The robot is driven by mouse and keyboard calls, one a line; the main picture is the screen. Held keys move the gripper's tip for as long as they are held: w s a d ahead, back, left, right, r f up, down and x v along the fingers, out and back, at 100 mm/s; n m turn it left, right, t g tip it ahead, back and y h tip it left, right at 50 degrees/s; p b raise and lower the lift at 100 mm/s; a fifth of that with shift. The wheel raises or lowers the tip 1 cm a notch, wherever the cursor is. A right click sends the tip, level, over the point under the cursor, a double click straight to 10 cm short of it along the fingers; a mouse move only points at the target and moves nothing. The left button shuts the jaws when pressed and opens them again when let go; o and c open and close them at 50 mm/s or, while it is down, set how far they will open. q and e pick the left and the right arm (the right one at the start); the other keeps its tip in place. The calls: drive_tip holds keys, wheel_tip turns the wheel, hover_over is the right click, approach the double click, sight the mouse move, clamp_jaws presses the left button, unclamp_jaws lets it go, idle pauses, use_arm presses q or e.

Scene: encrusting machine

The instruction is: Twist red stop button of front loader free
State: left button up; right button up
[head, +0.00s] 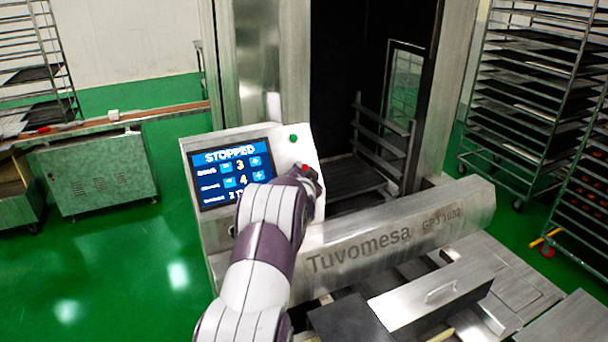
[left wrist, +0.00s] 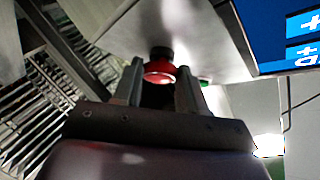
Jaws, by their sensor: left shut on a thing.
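The red stop button (head: 305,167) sits on the right part of the sloping control panel, below a green button (head: 293,138). My left arm reaches up to it from below, and my left gripper (head: 308,172) is at the button, mostly hidden behind my own wrist. In the left wrist view, the red button (left wrist: 160,69) on its dark collar lies between the two fingers of my left gripper (left wrist: 160,88), which are shut on it. The panel screen (head: 232,176) reads "STOPPED" with the values 3 and 4. My right gripper is not in view.
The steel machine body marked "Tuvomesa" (head: 400,232) extends right of the panel, with a handled metal box (head: 432,294) in front. A doorway with a rack (head: 375,150) stands behind. Green floor at left is clear.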

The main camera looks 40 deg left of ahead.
use_arm(q)
drive_tip(key=shift+r, duration=0.1)
drive_tip(key=o, duration=1.1)
drive_tip(key=shift+c, duration=0.2)
drive_tip(key=b+v, duration=0.4)
drive_tip(key=v, duration=0.8)
drive_tip(key=shift+s+d+b, duration=0.2)
drive_tip(key=shift+s+b, duration=0.05)
drive_tip(key=shift+b, duration=0.1)
